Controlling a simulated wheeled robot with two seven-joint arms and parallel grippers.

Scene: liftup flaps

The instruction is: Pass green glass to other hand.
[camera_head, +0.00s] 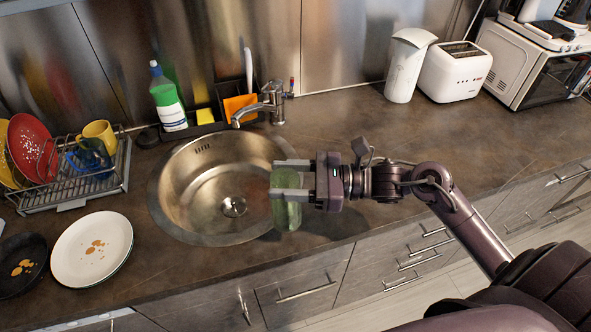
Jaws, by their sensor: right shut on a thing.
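The green glass (287,214) is in the head view, at the right rim of the round sink. My right gripper (290,180) is shut on the green glass, with one finger across its upper part and one across its middle. The glass appears upright, above the counter's front edge. The gripper fingers hide part of it. My left gripper is not in view.
The metal sink (185,190) with its faucet (265,104) lies left of the glass. A dish rack (75,190), a white plate (92,249) and a dark pan (22,264) stand at the left.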

